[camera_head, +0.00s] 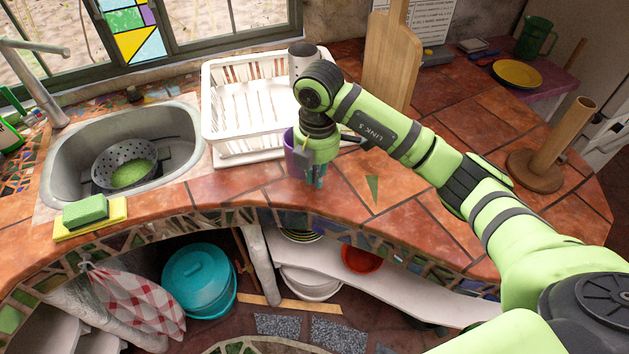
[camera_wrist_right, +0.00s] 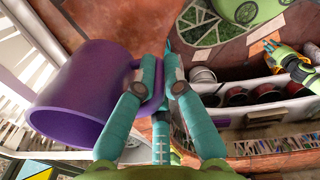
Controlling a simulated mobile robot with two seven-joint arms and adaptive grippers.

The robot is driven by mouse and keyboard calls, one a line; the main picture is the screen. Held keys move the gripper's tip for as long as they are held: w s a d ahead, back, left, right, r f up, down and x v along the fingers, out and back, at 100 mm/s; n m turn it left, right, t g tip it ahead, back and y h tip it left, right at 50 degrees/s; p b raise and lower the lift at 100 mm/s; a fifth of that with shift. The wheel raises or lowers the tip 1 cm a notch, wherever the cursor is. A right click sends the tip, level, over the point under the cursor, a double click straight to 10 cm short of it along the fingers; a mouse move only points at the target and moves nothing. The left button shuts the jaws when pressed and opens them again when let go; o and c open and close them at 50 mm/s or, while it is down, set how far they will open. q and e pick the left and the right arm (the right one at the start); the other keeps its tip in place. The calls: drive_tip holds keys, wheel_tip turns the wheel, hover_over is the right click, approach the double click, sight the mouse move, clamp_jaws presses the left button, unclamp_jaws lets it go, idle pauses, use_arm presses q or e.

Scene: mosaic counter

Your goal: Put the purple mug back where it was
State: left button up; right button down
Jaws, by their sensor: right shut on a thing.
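The purple mug (camera_head: 292,158) is at the front right corner of the white dish rack, above the tiled counter, partly hidden behind my right gripper (camera_head: 316,178). In the right wrist view, the mug (camera_wrist_right: 90,85) lies left of the fingers, with its open end toward the lower left. The right gripper's teal fingers (camera_wrist_right: 160,85) are closed on its handle. I cannot tell whether the mug's base touches the counter. My left gripper does not show in the head view.
The white dish rack (camera_head: 232,122) stands behind the mug, with a grey cup (camera_head: 300,58) at its back. The sink (camera_head: 65,150) is left. A cutting board (camera_head: 390,65) and wooden holder (camera_head: 560,140) stand right.

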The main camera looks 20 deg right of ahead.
drive_tip(key=shift+w, duration=0.25)
wheel_tip(320, 180, down, 4)
drive_tip(key=shift+f+p, duration=0.1)
drive_tip(key=shift+p, duration=0.8)
drive_tip(key=shift+f, duration=0.1)
drive_tip(key=c, duration=1.3)
unclamp_jaws()
drive_tip(key=shift+c, duration=0.2)
